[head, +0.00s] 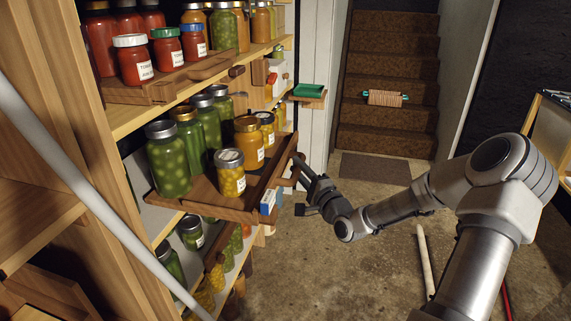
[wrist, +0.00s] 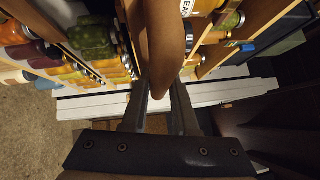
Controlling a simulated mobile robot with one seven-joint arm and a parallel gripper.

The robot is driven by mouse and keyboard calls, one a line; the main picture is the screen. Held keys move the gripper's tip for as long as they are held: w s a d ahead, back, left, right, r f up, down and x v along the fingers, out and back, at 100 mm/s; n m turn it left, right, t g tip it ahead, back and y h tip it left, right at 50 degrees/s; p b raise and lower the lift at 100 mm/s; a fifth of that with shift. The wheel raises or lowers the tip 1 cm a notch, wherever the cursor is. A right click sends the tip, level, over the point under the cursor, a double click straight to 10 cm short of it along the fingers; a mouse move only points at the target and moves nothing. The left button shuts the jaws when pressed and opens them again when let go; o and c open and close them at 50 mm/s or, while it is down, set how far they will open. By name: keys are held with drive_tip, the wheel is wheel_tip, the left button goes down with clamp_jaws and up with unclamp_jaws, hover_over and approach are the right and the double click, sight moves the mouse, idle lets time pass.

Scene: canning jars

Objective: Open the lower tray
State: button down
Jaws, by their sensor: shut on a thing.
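The lower tray (head: 215,200) is a brown wooden tray that juts out from the middle shelf, below another tray (head: 150,92). It carries several jars: tall green ones (head: 169,165) at the left and yellow ones, including a small one (head: 230,177) near its front. Its raised wooden front (head: 270,172) has a handle near the right end. My gripper (head: 300,174) is shut on this handle. In the wrist view the fingers of my gripper (wrist: 160,105) close around the rounded brown handle (wrist: 168,45). The handle's far part is hidden.
Tomato jars (head: 133,58) stand on the upper tray. More jars (head: 191,232) sit on the shelf below. A green item (head: 308,90) rests on a small ledge at the back. Open concrete floor lies to the right; a pale rod (head: 424,262) lies there. Stairs (head: 390,60) rise behind.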

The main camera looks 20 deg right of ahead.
drive_tip(key=shift+s+d, duration=0.15)
drive_tip(key=shift+d, duration=0.05)
drive_tip(key=c, duration=0.7)
unclamp_jaws()
drive_tip(key=s+p, duration=0.1)
drive_tip(key=s, duration=0.4)
drive_tip(key=s+d+f+p, duration=0.1)
drive_tip(key=s, duration=0.5)
drive_tip(key=s+d+f+p, duration=0.1)
drive_tip(key=s, duration=0.5)
drive_tip(key=shift+d+f, duration=0.25)
